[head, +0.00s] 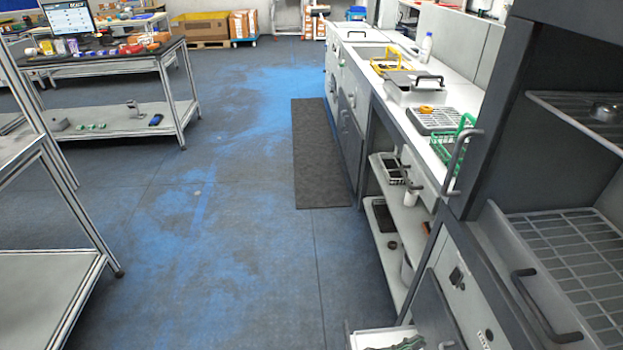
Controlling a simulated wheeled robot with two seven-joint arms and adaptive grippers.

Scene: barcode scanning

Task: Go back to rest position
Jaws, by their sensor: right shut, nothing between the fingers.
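Only a small dark grey part of my right gripper (408,344) shows at the bottom edge of the head view, right of centre. It appears shut and holds nothing that I can see. The frame edge cuts off most of it. It is over or in front of a pale, box-like surface (372,338) low by the counter. My left gripper is not in view.
A long counter (455,98) with racks and a shelf below runs along the right. A dark cabinet with a wire rack (585,265) stands nearest. Metal tables (122,122) stand left. A dark mat (318,160) lies on the open blue-grey floor (210,240).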

